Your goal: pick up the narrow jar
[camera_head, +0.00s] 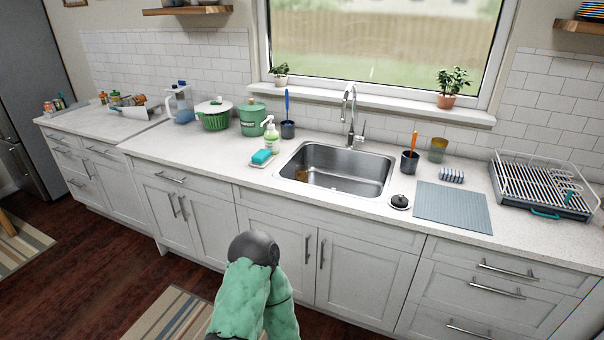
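No thing stands out clearly as the narrow jar. Several small jars or bottles with coloured tops (59,103) stand at the far left end of the counter, too small to tell apart. More small containers (115,97) stand a little to their right, beside a white tray-like holder. An amber and grey glass or jar (437,149) stands upright behind the counter's right part, near the tiled wall. Neither gripper shows in the head view.
The long counter (225,160) holds a sink (336,170), green soap bottle (271,134), green canister (252,119), green-and-white pot (214,116), grey mat (453,206) and dish rack (543,183). Rugs lie on the floor.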

